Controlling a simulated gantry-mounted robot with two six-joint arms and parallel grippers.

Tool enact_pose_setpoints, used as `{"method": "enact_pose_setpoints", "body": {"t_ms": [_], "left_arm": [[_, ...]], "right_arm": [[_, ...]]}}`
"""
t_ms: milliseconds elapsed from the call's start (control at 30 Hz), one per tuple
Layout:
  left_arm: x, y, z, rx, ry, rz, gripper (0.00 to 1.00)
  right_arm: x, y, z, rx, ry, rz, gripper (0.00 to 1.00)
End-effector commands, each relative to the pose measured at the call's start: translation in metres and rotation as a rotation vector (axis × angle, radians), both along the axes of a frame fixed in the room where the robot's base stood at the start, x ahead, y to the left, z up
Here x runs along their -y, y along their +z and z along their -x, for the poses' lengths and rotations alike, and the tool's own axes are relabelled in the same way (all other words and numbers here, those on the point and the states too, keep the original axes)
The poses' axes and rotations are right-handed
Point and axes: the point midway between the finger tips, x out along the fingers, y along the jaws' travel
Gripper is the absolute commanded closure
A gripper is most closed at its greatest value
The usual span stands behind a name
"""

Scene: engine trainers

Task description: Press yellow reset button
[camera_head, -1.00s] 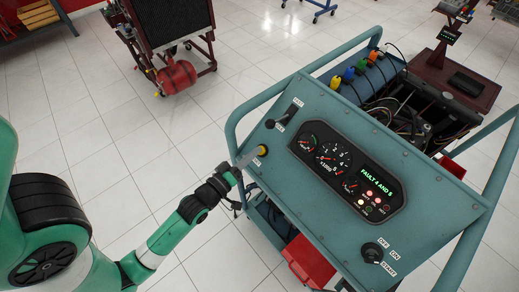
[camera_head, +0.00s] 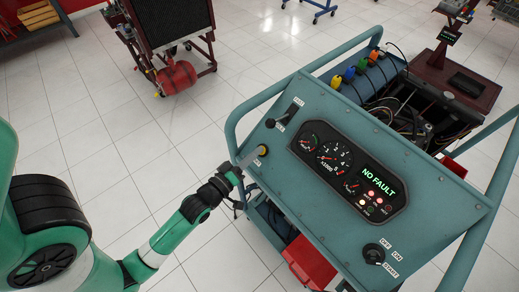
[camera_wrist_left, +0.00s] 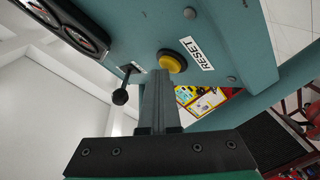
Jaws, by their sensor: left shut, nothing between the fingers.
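The yellow reset button (camera_head: 262,150) is on the left side of the teal control panel (camera_head: 330,230). In the left wrist view the yellow button (camera_wrist_left: 171,62) sits in a dark ring beside a white RESET label (camera_wrist_left: 195,54). My left gripper (camera_head: 249,157) is shut and empty. Its fingertips (camera_wrist_left: 161,80) are close below the button in the wrist view; I cannot tell whether they touch it. The panel display (camera_head: 379,180) reads NO FAULT in green. My right gripper is not in view.
A throttle lever (camera_head: 288,115) stands above the button on the panel, and a start key switch (camera_head: 374,253) is at its lower right. A teal tube rail (camera_head: 232,125) runs along the panel's left side. A red extinguisher-like tank (camera_head: 177,76) is at the back left.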

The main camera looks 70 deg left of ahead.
Motion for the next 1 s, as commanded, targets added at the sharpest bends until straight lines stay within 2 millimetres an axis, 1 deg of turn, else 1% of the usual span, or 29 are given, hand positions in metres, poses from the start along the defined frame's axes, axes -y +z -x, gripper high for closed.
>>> {"method": "enact_pose_setpoints", "body": {"t_ms": [167, 500, 867, 1000], "left_arm": [[0.000, 0.000, 0.001, -0.002, 0.000, 0.001, 1.00], [0.003, 0.014, 0.011, -0.002, 0.000, 0.001, 1.00], [0.004, 0.015, 0.012, -0.001, 0.001, 0.000, 1.00], [0.006, 0.025, 0.019, -0.001, 0.000, 0.002, 1.00]], "right_arm": [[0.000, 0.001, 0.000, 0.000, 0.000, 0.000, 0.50], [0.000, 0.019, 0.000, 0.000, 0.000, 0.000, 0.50], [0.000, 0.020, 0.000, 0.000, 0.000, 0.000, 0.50], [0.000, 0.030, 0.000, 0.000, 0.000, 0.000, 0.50]]}}
